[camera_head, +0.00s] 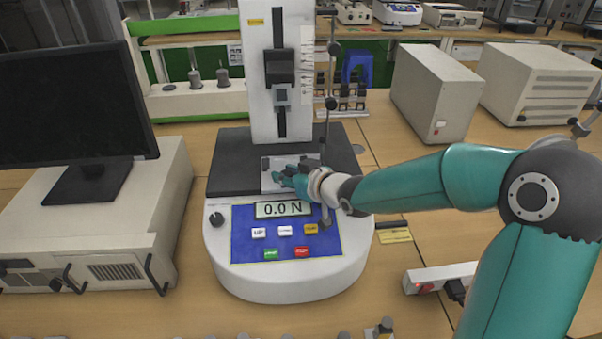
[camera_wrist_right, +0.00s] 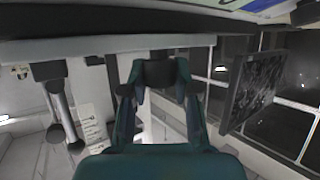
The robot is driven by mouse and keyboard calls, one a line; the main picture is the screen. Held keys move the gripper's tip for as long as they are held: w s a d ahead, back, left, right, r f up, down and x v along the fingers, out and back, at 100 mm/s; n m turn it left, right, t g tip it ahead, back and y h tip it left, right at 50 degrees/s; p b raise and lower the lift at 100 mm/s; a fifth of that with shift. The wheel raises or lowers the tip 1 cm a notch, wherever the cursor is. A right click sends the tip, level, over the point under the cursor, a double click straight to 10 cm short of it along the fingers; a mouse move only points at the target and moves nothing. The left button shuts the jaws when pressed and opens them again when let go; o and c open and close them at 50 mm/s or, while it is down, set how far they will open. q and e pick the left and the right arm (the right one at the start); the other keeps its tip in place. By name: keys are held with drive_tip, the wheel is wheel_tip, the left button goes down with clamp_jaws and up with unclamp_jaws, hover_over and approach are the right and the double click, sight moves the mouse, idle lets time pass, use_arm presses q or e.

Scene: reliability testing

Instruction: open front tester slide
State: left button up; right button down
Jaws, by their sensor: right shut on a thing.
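The force tester (camera_head: 290,270) stands at the middle of the bench in the head view, with a tall white column, a black bed and a blue panel reading 0.0 N. A grey metal plate (camera_head: 270,163), apparently its front slide, lies on the black bed. My right gripper (camera_head: 288,179) is over the front of this plate, just behind the display, and hides part of it. In the right wrist view its fingers (camera_wrist_right: 159,92) are closed in around a small dark part (camera_wrist_right: 159,72). My left gripper is not in view.
A monitor (camera_head: 70,105) on a beige case (camera_head: 120,225) stands close on the left. Two beige boxes (camera_head: 425,95) (camera_head: 540,85) stand at the back right. A power strip (camera_head: 435,277) lies at the right. The bench between them is partly clear.

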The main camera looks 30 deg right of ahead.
drive_tip(key=s+a+b, duration=0.2)
drive_tip(key=s, duration=0.1)
drive_tip(key=shift+s, duration=0.45)
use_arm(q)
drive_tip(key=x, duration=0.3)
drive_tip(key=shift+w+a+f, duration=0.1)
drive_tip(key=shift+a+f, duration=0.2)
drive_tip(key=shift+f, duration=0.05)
use_arm(e)
drive_tip(key=c, duration=0.8)
unclamp_jaws()
drive_tip(key=shift+w+a, duration=0.1)
drive_tip(key=shift+c, duration=0.2)
drive_tip(key=v, duration=1.2)
